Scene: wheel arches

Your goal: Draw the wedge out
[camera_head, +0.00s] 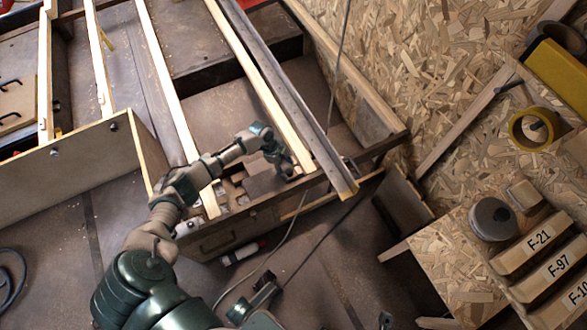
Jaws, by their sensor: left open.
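My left arm comes in from the lower left and reaches over a wooden frame. My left gripper (284,166) is open at the frame's near end, close to a pale wooden beam (262,90). A dark grey-brown block (262,183) lies just below and left of the fingers. I cannot tell whether the fingers touch it. I cannot single out the wedge for sure; small pieces near the gripper are partly hidden. Dark green parts at the bottom centre look like my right gripper (262,298), but its fingers are unclear.
Long beams and a dark rail (290,95) run over the frame. A cable hangs across the scene. At the right stand labelled wooden blocks (535,243), a grey round piece (492,218) and a yellow tape roll (514,130). A chipboard panel (440,60) fills the upper right.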

